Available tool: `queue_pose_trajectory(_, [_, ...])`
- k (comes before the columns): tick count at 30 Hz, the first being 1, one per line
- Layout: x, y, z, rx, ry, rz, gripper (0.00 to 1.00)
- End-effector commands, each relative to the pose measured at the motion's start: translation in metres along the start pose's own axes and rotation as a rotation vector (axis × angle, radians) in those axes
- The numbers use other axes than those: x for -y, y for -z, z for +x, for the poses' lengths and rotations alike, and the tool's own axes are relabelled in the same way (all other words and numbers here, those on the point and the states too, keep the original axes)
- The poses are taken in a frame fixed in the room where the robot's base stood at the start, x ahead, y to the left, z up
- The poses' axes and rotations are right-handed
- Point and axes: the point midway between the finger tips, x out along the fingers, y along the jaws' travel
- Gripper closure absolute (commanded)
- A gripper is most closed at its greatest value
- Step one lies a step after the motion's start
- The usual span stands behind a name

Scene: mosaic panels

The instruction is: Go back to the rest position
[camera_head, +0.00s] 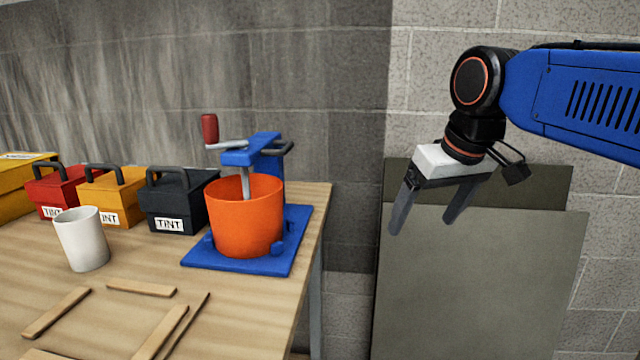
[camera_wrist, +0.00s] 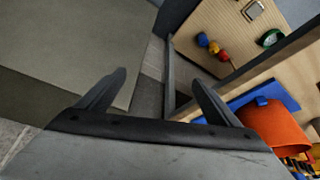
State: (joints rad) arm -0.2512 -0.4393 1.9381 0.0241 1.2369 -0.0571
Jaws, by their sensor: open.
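My gripper (camera_head: 424,222) hangs in the air to the right of the table, with its fingers pointing down. Its two dark fingers are spread apart with nothing between them. In the wrist view my gripper (camera_wrist: 160,85) also shows both fingers apart and empty. My blue arm reaches in from the right edge of the head view. The gripper is clear of the table and of everything on it.
The wooden table (camera_head: 130,265) holds an orange bucket (camera_head: 245,225) on a blue stand with a red-handled crank, a white cup (camera_head: 82,240), several lidded tint boxes and loose wooden sticks. Grey panels (camera_head: 475,290) lean on the block wall behind my gripper.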

Motion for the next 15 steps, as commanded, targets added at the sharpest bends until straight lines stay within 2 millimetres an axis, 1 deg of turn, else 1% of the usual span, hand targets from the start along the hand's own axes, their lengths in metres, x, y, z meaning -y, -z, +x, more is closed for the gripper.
queue_pose_trajectory(1, [-0.009,-0.024,0.01,0.0,-0.013,0.029,0.14])
queue_pose_trajectory(5, [-0.027,-0.081,0.041,-0.002,-0.043,0.096,0.14])
queue_pose_trajectory(6, [-0.032,-0.099,0.051,-0.001,-0.052,0.117,0.14])
queue_pose_trajectory(8, [-0.037,-0.126,0.066,-0.003,-0.066,0.148,0.14])
queue_pose_trajectory(9, [-0.041,-0.144,0.076,-0.004,-0.075,0.168,0.14])
queue_pose_trajectory(12, [-0.047,-0.184,0.1,-0.005,-0.095,0.211,0.14])
queue_pose_trajectory(15, [-0.05,-0.215,0.119,-0.006,-0.11,0.244,0.14])
